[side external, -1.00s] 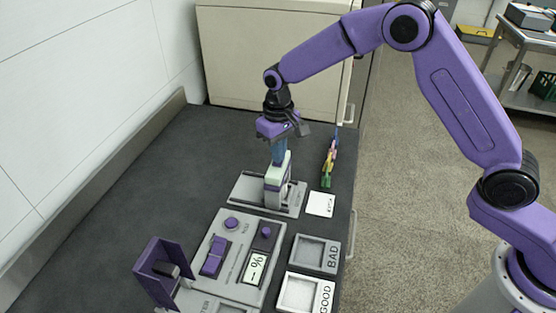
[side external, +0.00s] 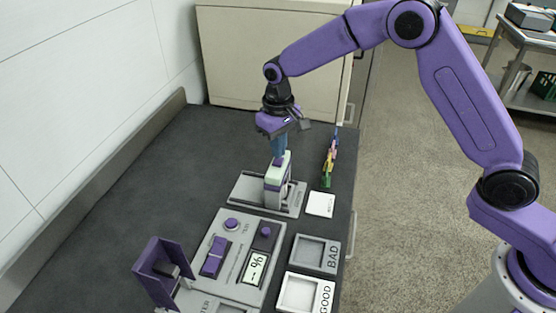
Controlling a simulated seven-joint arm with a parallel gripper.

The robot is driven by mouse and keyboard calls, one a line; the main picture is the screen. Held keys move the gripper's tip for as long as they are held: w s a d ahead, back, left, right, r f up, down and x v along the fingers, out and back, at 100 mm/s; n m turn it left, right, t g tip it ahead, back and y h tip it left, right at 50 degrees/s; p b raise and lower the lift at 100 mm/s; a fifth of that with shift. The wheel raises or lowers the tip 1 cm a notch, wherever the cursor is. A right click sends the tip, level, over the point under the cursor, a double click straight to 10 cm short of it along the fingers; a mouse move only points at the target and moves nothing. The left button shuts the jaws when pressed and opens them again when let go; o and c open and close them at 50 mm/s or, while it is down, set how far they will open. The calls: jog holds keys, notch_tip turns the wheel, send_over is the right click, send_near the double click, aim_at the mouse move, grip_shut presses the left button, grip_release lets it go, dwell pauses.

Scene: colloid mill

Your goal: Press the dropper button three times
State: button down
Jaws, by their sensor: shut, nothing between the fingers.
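A white card (side external: 321,204) lies right of the dropper. In front is a control panel (side external: 218,279) with purple controls and a display (side external: 256,268). Trays marked BAD (side external: 333,257) and GOOD (side external: 323,297), a purple bracket (side external: 150,277) and colored clips (side external: 329,165) are nearby. The dark bench is clear at left.

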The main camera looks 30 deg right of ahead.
jog(key=shift+r, duration=2.9)
jog(key=shift+f, duration=2.85)
jog(key=shift+f, duration=0.95)
notch_tip(320, 180, up, 8)
jog(key=shift+f, duration=0.25)
dwell(1.1)
